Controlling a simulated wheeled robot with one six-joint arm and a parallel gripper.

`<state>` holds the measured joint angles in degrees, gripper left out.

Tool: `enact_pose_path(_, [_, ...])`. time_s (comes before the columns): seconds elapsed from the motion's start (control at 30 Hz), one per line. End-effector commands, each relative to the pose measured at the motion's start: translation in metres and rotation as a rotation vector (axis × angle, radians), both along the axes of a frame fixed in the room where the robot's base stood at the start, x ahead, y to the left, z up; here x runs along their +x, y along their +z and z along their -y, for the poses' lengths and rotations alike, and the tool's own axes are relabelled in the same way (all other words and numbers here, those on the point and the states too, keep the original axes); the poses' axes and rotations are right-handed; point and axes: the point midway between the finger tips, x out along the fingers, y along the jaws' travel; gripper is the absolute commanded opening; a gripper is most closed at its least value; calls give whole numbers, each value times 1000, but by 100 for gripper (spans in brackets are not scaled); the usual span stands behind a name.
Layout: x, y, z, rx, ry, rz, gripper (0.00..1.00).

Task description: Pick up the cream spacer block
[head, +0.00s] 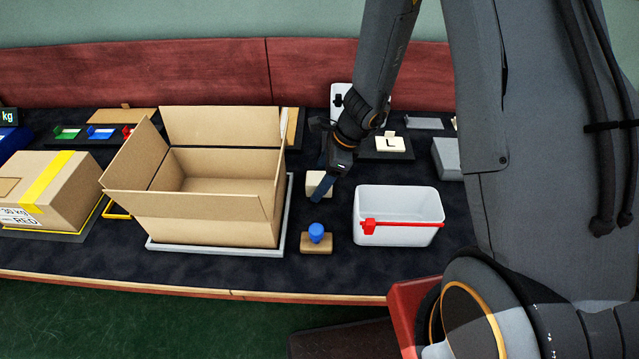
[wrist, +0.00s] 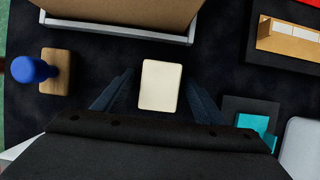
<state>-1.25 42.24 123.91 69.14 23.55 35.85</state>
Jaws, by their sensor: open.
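The cream spacer block (head: 318,182) lies on the dark conveyor surface between the open cardboard box and the white bin. In the head view my gripper (head: 323,184) is right at it, and a blue finger hides part of the block. In the wrist view the block (wrist: 160,85) is a pale upright rectangle between the two blue fingers. My gripper (wrist: 160,92) is open there, with a dark gap between the block and each finger. I cannot tell how far the fingertips are above the surface.
The open cardboard box (head: 205,217) stands left of the block on a grey tray. A blue-knobbed stamp (head: 317,240) sits in front of the block. The white bin (head: 388,220) with a red clip is to the right. A cream "L" block (head: 390,144) lies behind on a dark pad.

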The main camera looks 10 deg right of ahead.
Motion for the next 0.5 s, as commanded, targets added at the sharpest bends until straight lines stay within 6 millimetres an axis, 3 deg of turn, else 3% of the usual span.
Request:
enact_pose_path(0.13, [0, 0, 0, 0, 0, 0, 63])
enact_pose_path(0.37, [0, 0, 0, 0, 0, 0, 24])
enact_pose_path(0.5, [0, 0, 0, 0, 0, 0, 21])
